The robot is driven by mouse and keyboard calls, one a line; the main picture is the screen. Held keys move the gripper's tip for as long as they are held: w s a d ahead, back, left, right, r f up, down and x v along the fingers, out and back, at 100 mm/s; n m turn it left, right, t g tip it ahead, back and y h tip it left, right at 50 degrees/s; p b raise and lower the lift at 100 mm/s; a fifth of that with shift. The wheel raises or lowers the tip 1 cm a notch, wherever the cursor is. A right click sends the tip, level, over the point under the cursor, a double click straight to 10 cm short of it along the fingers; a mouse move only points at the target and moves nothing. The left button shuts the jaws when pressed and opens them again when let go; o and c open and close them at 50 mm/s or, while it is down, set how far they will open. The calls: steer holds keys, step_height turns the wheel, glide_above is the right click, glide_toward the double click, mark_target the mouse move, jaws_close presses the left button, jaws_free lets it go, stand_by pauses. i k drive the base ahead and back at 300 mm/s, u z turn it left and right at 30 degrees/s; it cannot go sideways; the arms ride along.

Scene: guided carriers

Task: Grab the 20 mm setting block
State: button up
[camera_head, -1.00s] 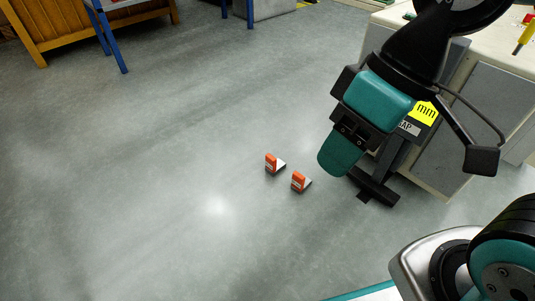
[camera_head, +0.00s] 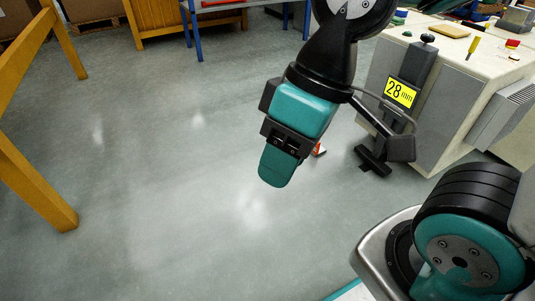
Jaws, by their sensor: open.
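I cannot make out with certainty a 20 mm setting block in the head view. Small coloured pieces (camera_head: 512,44) lie on the pale bench top at the upper right, too small to read. My gripper (camera_head: 277,168), teal and black, hangs over the open floor, pointing down and away from the bench. Its jaws are open, with nothing seen between them. A black stand by the bench bears a yellow display (camera_head: 400,93) reading 28 mm. A small orange and grey piece (camera_head: 320,150) on the floor is mostly hidden behind my gripper.
The pale bench (camera_head: 440,115) fills the upper right, with a wooden board (camera_head: 450,31) and a yellow-handled tool (camera_head: 472,47) on top. A yellow frame (camera_head: 40,185) stands at left and a blue-legged table (camera_head: 193,30) at the back. The middle floor is clear.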

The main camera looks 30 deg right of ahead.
mark_target(319, 146)
steer(key=u, duration=0.35)
steer(key=i, duration=1.4)
steer(key=z, duration=1.15)
steer(key=i, duration=0.8)
steer(key=z, duration=0.65)
